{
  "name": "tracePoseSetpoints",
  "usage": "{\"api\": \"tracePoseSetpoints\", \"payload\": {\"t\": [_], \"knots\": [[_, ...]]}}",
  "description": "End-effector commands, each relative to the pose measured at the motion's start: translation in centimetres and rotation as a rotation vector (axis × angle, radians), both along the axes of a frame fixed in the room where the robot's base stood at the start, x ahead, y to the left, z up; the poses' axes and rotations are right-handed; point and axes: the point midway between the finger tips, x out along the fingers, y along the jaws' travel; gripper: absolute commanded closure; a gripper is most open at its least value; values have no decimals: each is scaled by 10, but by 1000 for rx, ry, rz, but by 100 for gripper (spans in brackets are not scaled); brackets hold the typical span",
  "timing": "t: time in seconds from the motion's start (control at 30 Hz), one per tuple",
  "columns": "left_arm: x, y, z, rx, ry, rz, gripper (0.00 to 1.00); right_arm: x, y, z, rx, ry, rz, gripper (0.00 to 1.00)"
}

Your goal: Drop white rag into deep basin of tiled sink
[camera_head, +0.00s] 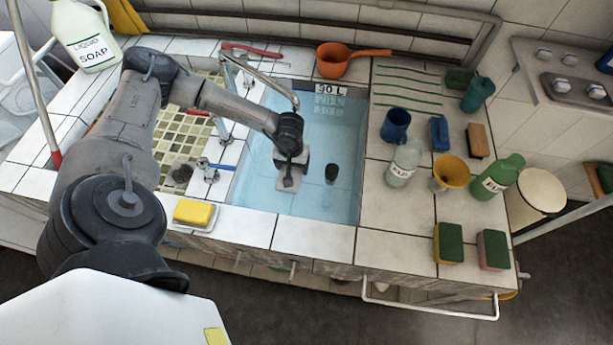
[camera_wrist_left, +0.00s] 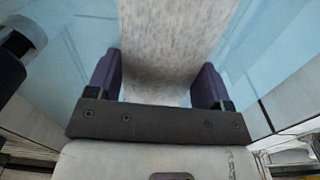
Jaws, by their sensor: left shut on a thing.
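The deep basin (camera_head: 350,125) of the tiled sink is light blue inside, with litre marks on its far wall. My left gripper (camera_head: 289,182) is over this basin in the head view, pointing down. In the left wrist view, the white rag (camera_wrist_left: 170,35) is a pale, speckled cloth between the two purple-grey fingers of my left gripper (camera_wrist_left: 157,80). The gripper is shut on it. Blue basin surface shows on both sides of the rag. In the head view the rag is mostly hidden by the gripper. My right gripper is not in view.
A metal faucet (camera_head: 262,76) arches over the basin's left side. A dark round thing (camera_head: 331,173) shows in the basin. An orange pan (camera_head: 334,60) stands behind. Cups, bottles and sponges crowd the right counter (camera_head: 400,220). A yellow sponge (camera_head: 193,212) lies at front left.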

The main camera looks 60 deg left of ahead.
Motion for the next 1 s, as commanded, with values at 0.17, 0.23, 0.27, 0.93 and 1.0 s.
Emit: {"api": "tracePoseSetpoints", "payload": {"t": [0.17,0.23,0.27,0.93,1.0], "knots": [[25,7,-18,1,7,14,50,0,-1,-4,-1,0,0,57],[32,11,-24,3,10,22,50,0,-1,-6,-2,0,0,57],[35,12,-27,3,11,25,50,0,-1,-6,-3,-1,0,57],[47,21,-98,9,13,51,50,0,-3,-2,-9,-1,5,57],[47,21,-103,8,13,51,50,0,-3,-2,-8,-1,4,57]]}}
